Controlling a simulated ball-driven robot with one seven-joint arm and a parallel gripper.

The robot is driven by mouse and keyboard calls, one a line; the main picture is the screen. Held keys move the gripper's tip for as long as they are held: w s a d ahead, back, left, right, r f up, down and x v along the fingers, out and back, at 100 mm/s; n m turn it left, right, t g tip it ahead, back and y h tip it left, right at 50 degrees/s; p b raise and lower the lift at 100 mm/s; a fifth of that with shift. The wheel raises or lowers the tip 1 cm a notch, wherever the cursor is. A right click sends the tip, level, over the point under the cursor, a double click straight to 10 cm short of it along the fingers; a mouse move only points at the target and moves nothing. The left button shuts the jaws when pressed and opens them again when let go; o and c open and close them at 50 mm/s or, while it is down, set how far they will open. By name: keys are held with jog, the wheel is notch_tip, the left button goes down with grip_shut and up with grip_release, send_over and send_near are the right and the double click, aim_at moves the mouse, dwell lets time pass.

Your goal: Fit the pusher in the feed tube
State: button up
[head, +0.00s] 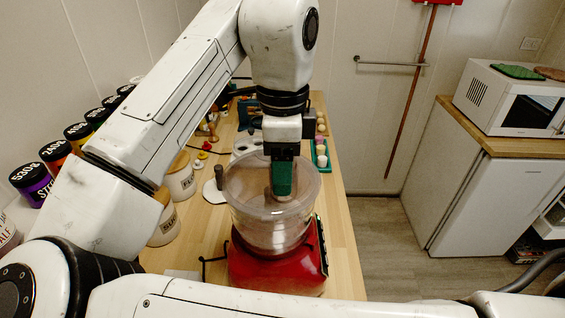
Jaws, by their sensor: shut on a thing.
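A food processor with a red base (278,268) and a clear bowl (262,232) stands on the wooden counter, its round clear lid (240,185) on top. My gripper (282,158) points straight down over the lid, right of its middle. It is shut on a green piece, which I take to be the pusher (282,178), held upright. The pusher's lower end is at a pale, see-through rounded part that looks like the feed tube (282,198). I cannot tell how far the pusher is inside the tube, or whether it is only above it.
Canisters (181,178) and a row of labelled jars (32,180) stand left of the processor. A green tray (321,155) with small pale items lies behind it at right. A microwave (510,98) sits on a separate counter. Open floor (375,245) lies between the counters.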

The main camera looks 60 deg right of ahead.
jog(key=shift+f+b, duration=0.7)
jog(key=shift+f, duration=0.6)
jog(key=o, duration=1.1)
jog(key=shift+r, duration=0.1)
notch_tip(320, 180, up, 11)
jog(key=shift+f+b, duration=0.2)
jog(key=shift+b, duration=0.15)
